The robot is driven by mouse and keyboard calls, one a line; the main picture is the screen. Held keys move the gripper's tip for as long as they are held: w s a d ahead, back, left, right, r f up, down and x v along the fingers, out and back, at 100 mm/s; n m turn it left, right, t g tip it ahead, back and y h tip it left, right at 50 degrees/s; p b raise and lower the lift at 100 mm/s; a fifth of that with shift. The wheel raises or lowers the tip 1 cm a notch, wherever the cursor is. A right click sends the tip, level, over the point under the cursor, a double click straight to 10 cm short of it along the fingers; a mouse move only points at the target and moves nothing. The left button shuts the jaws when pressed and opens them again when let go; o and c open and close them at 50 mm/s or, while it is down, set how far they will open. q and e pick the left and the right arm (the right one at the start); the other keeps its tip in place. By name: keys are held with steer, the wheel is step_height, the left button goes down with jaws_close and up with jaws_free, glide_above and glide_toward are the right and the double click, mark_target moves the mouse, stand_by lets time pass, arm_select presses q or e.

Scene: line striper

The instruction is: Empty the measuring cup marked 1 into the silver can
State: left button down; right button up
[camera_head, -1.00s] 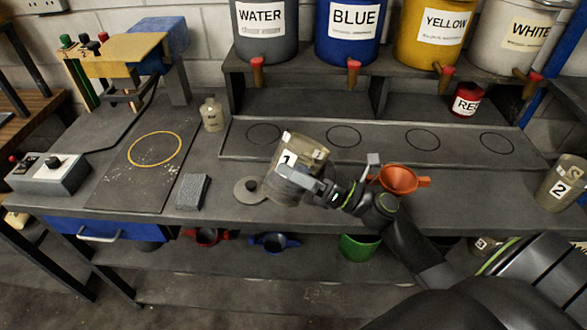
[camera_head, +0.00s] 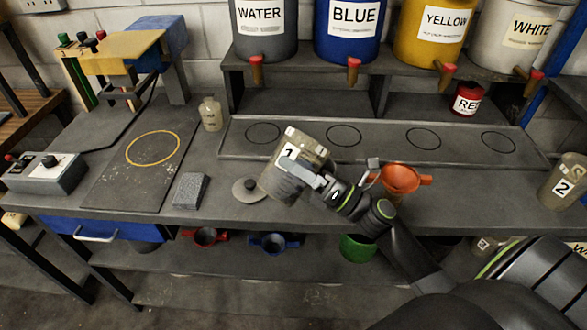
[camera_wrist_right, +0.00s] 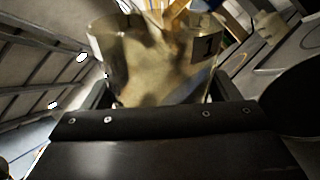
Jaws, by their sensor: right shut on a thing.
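The measuring cup marked 1 (camera_head: 311,149) is held above the worktop, left of the orange funnel, its top leaning to the right. It also shows in the right wrist view (camera_wrist_right: 150,65) as a cloudy, yellowish, see-through cup. My right gripper (camera_head: 300,172) is shut on it; the wrist reaches in from the right. Below the label is a grey, ribbed part; I cannot tell whether it is the cup's lower side or the silver can behind it. I cannot pick out the silver can with certainty. My left gripper is not in view.
A round grey lid (camera_head: 249,190) and a grey block (camera_head: 190,190) lie on the worktop to the left. The orange funnel (camera_head: 400,179) is close to my wrist. A small bottle (camera_head: 211,114) stands behind.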

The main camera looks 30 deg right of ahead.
stand_by(0.3)
steer(key=shift+f+m+b, duration=0.15)
steer(key=shift+m+b, duration=0.2)
steer(key=shift+m, duration=0.05)
steer(key=shift+m+t+b, duration=0.35)
steer(key=shift+m+t, duration=0.05)
steer(key=shift+f+m+t+h+b, duration=0.1)
steer(key=shift+m+t+h+b, duration=0.3)
steer(key=shift+m, duration=0.5)
steer(key=shift+h, duration=0.3)
